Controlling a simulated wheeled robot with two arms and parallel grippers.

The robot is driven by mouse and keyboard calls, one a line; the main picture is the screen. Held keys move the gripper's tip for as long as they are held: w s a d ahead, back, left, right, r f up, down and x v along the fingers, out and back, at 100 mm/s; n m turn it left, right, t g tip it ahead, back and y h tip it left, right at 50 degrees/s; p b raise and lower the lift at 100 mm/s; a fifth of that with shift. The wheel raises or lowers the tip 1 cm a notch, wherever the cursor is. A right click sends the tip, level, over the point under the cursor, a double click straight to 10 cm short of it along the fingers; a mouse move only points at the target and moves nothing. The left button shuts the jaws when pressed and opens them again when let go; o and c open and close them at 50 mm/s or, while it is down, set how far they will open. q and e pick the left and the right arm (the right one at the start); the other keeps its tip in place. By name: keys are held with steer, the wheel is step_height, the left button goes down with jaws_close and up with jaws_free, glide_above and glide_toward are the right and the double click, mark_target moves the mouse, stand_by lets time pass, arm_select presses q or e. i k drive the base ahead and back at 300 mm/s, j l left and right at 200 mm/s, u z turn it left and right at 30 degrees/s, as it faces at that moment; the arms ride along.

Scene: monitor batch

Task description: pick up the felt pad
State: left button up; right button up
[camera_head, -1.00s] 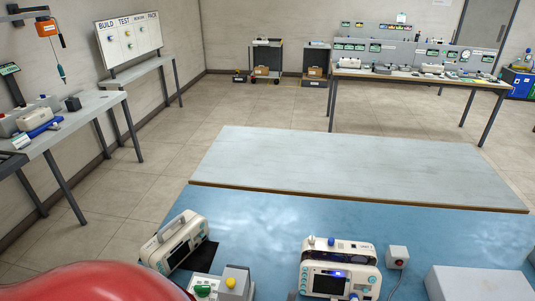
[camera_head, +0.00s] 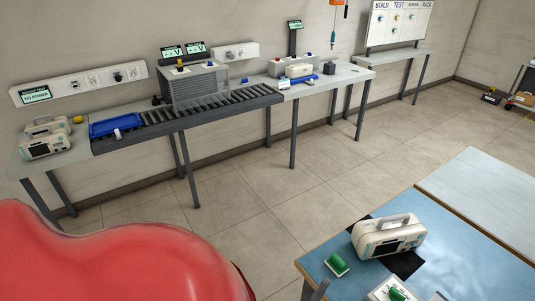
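I cannot pick out a felt pad for certain. A flat black sheet (camera_head: 404,264) lies on the blue table top (camera_head: 345,285) at the lower right, partly under a white carry-handle monitor (camera_head: 388,237); it may be the pad, but its material cannot be told. A small green-topped block (camera_head: 337,264) lies left of the monitor. A white box with a green part (camera_head: 395,291) is cut off by the bottom edge. Neither of my grippers shows in the view.
A roller conveyor bench (camera_head: 215,106) runs along the wall, with a blue tray (camera_head: 116,124) and white monitors (camera_head: 46,139) at its left end. A pale board or table top (camera_head: 490,205) adjoins the blue table. Open tiled floor (camera_head: 290,190) lies between bench and table.

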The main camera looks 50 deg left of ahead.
mark_target(339, 266)
steer(key=i+l+u, duration=0.15)
steer(key=u, duration=0.25)
steer(key=l+u, duration=0.2)
steer(key=u, duration=0.25)
steer(key=i+l+u, duration=0.15)
steer(key=u, duration=0.25)
steer(key=j+z, duration=0.3)
